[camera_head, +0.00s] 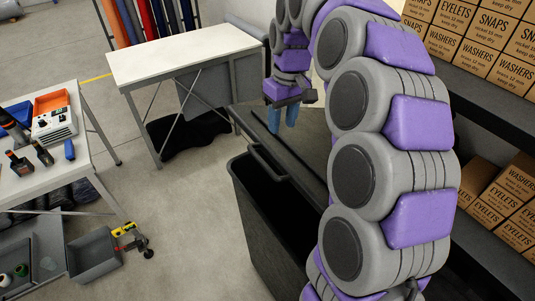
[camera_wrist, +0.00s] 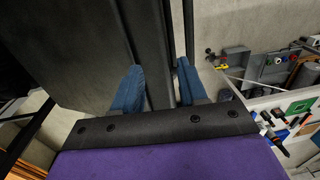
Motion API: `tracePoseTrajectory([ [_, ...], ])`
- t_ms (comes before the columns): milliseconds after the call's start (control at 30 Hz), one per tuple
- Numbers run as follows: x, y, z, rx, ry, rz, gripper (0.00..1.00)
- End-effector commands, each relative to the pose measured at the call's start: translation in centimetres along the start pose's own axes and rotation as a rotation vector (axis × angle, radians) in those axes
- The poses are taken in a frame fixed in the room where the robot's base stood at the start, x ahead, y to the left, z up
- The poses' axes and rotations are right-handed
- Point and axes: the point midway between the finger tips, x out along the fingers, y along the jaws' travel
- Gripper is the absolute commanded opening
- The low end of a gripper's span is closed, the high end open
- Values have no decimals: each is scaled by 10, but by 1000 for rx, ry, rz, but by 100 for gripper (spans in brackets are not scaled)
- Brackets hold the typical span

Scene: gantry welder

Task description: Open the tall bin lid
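The tall bin (camera_head: 262,230) is dark grey and stands left of my arm in the head view. Its dark lid (camera_head: 300,150) has a bar handle (camera_head: 268,164) along the left edge. In the wrist view, my gripper (camera_wrist: 157,88) is open, with a dark edge strip between the fingers. The lid (camera_wrist: 75,50) fills the left there, and a thin dark bar (camera_wrist: 188,45) passes by the right finger. Contact is unclear.
A white-topped table (camera_head: 185,52) stands behind the bin. A workbench (camera_head: 50,165) with tools is at the left, with a grey tray (camera_head: 95,255) low beside it. Shelves with cardboard boxes (camera_head: 485,40) line the right. Floor between bin and workbench is clear.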

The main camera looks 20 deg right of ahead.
Motion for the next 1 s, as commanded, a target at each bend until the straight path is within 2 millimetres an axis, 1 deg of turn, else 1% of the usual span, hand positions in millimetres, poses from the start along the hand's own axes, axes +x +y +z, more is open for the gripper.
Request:
tracePoseTrajectory([
  [33, 12, -5, 1, -3, -5, -1, 42],
  [100, 23, -11, -1, -2, -4, 0, 42],
  [300, 52, -25, -2, -2, -7, -1, 42],
  [400, 62, -30, -4, -2, -3, 0, 42],
  [600, 72, -35, -4, 0, -2, -1, 42],
  [1000, 73, -36, -3, 0, -2, -1, 42],
])
